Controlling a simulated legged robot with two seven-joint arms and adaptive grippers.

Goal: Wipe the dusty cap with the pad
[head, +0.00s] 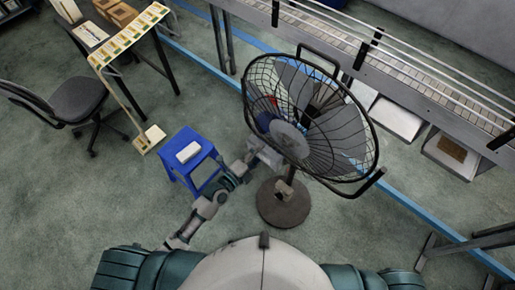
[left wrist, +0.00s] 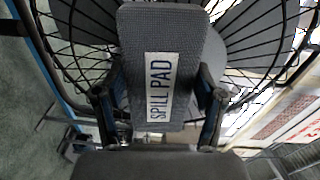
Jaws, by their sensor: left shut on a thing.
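A dark grey pad (left wrist: 160,35) labelled "SPILL PAD" is held upright between the two fingers of my left gripper (left wrist: 158,105) in the left wrist view. In the head view my left gripper (head: 256,160) is at the lower left side of a large caged fan (head: 345,125). The round grey cap (head: 288,139) sits at the centre of the fan's front. In the left wrist view the pad hides most of the fan's centre, and I cannot tell whether pad and cap touch. Dust on the cap is too small to make out. My right gripper is not in view.
A blue stool (head: 181,168) with a white box (head: 188,152) stands left of the arm. The fan's round base (head: 284,212) is on the floor ahead. A conveyor (head: 400,80) runs behind the fan. A chair (head: 80,98) and table stand far left.

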